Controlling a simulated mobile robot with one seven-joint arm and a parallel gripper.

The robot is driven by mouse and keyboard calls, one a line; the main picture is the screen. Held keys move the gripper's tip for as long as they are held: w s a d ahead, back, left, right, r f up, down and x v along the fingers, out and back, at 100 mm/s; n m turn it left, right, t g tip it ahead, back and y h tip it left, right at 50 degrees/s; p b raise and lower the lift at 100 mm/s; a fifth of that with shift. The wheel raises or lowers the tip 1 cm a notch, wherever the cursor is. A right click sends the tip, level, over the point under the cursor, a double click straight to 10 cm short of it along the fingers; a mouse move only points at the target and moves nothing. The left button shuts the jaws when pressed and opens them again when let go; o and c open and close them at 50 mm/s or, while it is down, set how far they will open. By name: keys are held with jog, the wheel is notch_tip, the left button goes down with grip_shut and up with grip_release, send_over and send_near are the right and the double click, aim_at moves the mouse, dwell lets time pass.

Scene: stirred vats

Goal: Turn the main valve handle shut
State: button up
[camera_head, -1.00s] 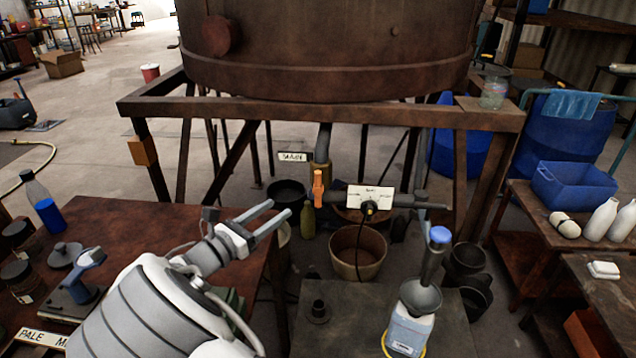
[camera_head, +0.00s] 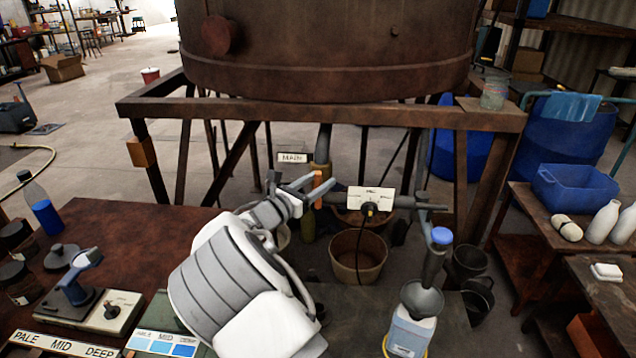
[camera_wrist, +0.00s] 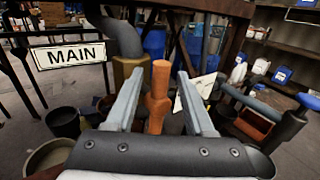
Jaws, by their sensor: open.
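The main valve handle (camera_wrist: 158,95) is an orange lever that stands upright on a brass valve body (camera_wrist: 124,68) under the rusty vat. It also shows in the head view (camera_head: 318,188), partly covered by my gripper. A white sign reading MAIN (camera_wrist: 70,54) hangs beside the valve, and it shows in the head view too (camera_head: 292,157). My gripper (camera_wrist: 156,80) is open, with one finger on each side of the orange handle in the wrist view. In the head view my gripper (camera_head: 318,183) reaches the handle from the left. I cannot tell whether either finger touches it.
A white labelled plate (camera_head: 371,202) with a black cable is on the pipe right of the valve. A tan bucket (camera_head: 358,258) stands below. A funnel on a bottle (camera_head: 420,297) stands at front right. The rusty frame beam (camera_head: 320,112) runs above the valve.

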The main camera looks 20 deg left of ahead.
grip_shut()
jog(key=shift+d+m, duration=0.1)
jog(key=shift+m, duration=0.2)
dwell(0.3)
jog(key=shift+w+d+m+g+y, duration=0.15)
jog(key=shift+m+g+y, duration=0.1)
jog(key=shift+m+g, duration=0.25)
jog(key=shift+s+d+m+g+y, duration=0.15)
jog(key=shift+m+g+y, duration=0.1)
jog(key=shift+m+g, duration=0.2)
jog(key=shift+w+d+f+m+g+y+b, duration=0.1)
jog(key=shift+d+f+m+g+y+b, duration=0.45)
jog(key=shift+m+y+b, duration=1.15)
jog(key=shift+w+f+m+g+y+b, duration=0.1)
jog(key=shift+f+m+g+y+b, duration=0.2)
jog(key=shift+m+g+y+b, duration=1.4)
jog(key=shift+w+d+f+m+t+y+b, duration=0.2)
jog(key=shift+f+m+y+b, duration=0.55)
jog(key=shift+b, duration=1.9)
jog(key=shift+s+r+m, duration=0.15)
jog(key=shift+r+m, duration=0.15)
